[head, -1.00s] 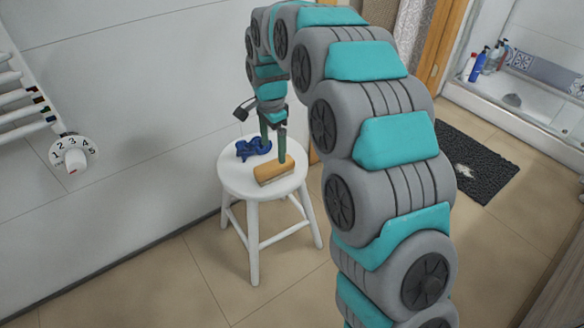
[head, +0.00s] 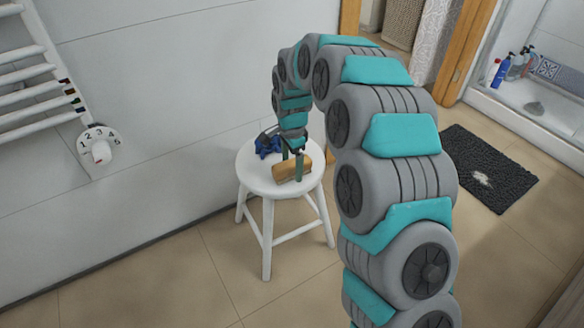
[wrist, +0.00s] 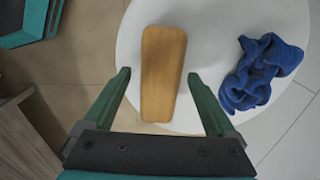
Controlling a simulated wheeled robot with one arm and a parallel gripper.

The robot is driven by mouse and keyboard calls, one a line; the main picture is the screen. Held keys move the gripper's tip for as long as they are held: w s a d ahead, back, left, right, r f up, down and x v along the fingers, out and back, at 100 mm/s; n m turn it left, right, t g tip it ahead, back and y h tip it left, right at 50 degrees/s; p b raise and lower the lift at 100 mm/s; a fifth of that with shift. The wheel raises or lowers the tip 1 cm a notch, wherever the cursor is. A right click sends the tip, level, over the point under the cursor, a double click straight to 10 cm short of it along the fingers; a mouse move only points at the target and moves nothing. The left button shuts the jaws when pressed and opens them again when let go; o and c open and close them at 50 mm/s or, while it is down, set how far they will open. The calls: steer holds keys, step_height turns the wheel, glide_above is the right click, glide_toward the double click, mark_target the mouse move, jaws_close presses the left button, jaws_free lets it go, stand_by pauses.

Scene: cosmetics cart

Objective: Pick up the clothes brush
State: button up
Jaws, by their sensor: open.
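The clothes brush (head: 286,170) has a plain wooden back and lies on the round white stool (head: 256,183). In the wrist view the brush (wrist: 161,75) runs lengthwise between the two green fingers of my gripper (wrist: 158,82). There is a gap on each side of the brush, and no contact shows. My gripper (head: 292,167) also shows in the head view, over the stool with one finger in front of the brush and one behind it. It is open and empty. The bristles are hidden beneath the wooden back.
A crumpled blue cloth (wrist: 258,75) lies on the stool beside the brush, outside the right finger. The white wall and a towel radiator (head: 40,75) are at the left. A dark mat (head: 488,168) lies on the open floor at the right.

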jaws_close()
stand_by(0.7)
